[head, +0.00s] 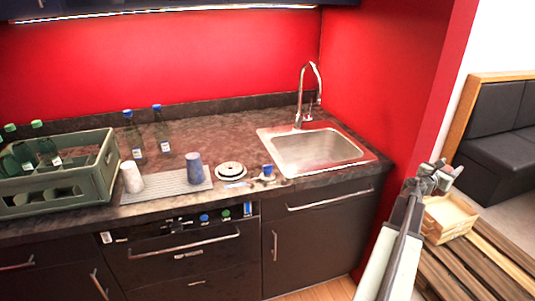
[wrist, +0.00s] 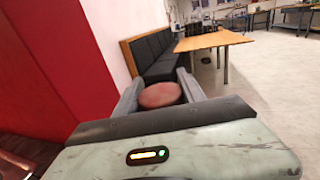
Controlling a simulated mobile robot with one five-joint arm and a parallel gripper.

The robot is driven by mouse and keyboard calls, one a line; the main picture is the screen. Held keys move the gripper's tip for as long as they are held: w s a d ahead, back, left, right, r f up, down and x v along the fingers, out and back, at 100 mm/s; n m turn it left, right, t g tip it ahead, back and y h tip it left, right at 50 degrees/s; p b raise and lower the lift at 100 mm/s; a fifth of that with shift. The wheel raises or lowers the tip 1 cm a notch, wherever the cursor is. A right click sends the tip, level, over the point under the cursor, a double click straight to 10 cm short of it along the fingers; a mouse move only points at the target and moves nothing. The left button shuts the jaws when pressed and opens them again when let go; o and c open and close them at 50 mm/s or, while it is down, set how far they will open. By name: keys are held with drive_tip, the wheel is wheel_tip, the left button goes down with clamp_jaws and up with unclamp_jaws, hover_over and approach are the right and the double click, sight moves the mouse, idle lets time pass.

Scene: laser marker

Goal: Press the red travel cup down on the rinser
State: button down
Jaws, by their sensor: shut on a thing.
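My gripper (head: 432,178) is at the right of the head view, off to the right of the counter. In the wrist view its two fingers (wrist: 160,93) are shut on the red travel cup (wrist: 160,96), of which a round, dull red end shows between them. I cannot make the cup out in the head view. A round white and dark fixture, which looks like the rinser (head: 231,169), sits on the counter left of the sink. Nothing stands on it. My gripper is well apart from it.
A ribbed mat (head: 165,186) holds a pale cup (head: 132,177) and a blue-grey cup (head: 195,168). A green crate (head: 100,176) with bottles stands left. The sink (head: 318,150) with its tall tap (head: 301,95) is right of the rinser. A red wall (head: 385,80) stands beside my arm.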

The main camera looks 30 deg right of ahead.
drive_tip(key=shift+r+p, duration=2.5)
drive_tip(key=shift+r, duration=0.3)
drive_tip(key=shift+f, duration=0.1)
